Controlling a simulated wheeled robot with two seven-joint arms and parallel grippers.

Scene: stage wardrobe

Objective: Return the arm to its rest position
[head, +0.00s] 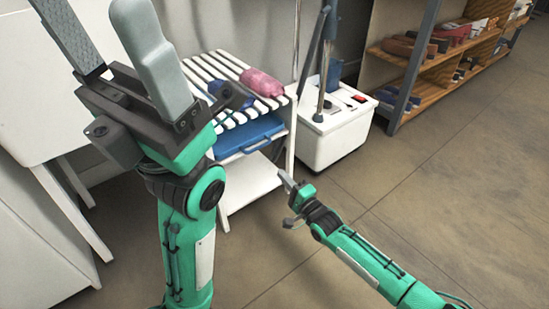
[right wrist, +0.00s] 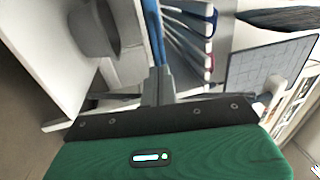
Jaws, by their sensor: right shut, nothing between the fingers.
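My right gripper (head: 286,180) is at the middle of the head view, its arm coming in from the lower right. Its fingers are together with nothing between them, in front of the white slatted rack (head: 203,73). The shut fingers also show in the right wrist view (right wrist: 157,88). My left gripper (head: 80,30) is large and close at the upper left, its arm rising from the bottom. Its two grey fingers stand well apart, with nothing seen between them; their tips reach the top edge of the picture.
A pink bundle (head: 262,82) and a dark blue item lie on the rack. A blue tray (head: 250,135) sits below the slats. A white box-shaped unit (head: 335,135) stands beside it. Wooden shelves (head: 440,85) are at the upper right. The floor (head: 450,190) at right is clear.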

